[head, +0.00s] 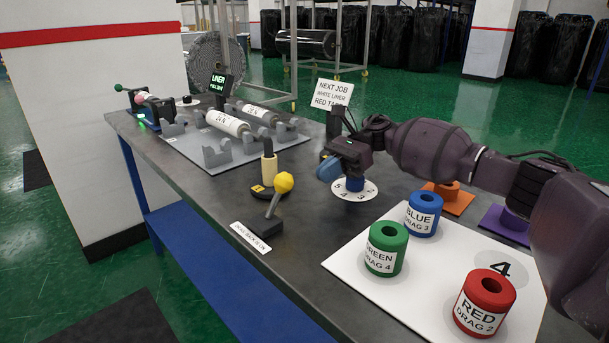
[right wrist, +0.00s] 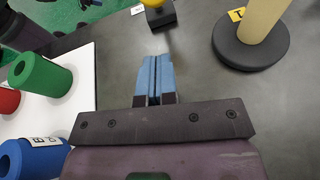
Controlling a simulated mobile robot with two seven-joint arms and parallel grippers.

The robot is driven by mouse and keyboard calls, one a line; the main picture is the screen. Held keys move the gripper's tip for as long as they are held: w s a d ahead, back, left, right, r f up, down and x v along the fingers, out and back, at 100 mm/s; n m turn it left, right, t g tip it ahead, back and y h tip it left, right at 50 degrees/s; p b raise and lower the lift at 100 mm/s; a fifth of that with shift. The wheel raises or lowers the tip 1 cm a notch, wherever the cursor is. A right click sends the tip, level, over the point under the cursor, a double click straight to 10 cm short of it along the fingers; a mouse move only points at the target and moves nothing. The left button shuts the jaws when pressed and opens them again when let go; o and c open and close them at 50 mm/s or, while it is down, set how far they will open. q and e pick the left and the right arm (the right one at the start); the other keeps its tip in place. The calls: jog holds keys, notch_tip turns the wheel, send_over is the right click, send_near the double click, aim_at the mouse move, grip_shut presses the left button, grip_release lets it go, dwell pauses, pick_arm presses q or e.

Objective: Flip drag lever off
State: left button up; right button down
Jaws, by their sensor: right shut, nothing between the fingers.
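The drag lever (head: 275,203) has a yellow ball knob on a grey stem and stands on a small black base near the table's front edge. Its stem tilts up and to the right in the head view. A white label, its print hard to read, lies in front of it. In the right wrist view the lever's black base (right wrist: 160,17) and part of the yellow knob show at the top edge. My right gripper (head: 328,168) is shut and empty, its blue fingertips (right wrist: 157,80) together above the table, apart from the lever. My left gripper is not in view.
A post with a cream sleeve (head: 268,172) stands on a black disc just behind the lever. A white numbered dial (head: 355,190) lies below my right wrist. Green (head: 386,249), blue (head: 423,214) and red (head: 485,303) drag rings stand at the right. Rollers (head: 228,124) lie at the back.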

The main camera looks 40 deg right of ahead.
send_near(277, 196)
jog(key=shift+w+a+f, duration=0.15)
jog(key=shift+a+f, duration=0.25)
jog(key=shift+f, duration=0.1)
jog(key=shift+w+a+f, duration=0.15)
jog(key=shift+a+f, duration=0.25)
jog(key=shift+f, duration=0.1)
jog(key=shift+a+r, duration=0.25)
jog(key=shift+a, duration=0.35)
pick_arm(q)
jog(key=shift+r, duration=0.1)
pick_arm(e)
jog(key=shift+r, duration=0.15)
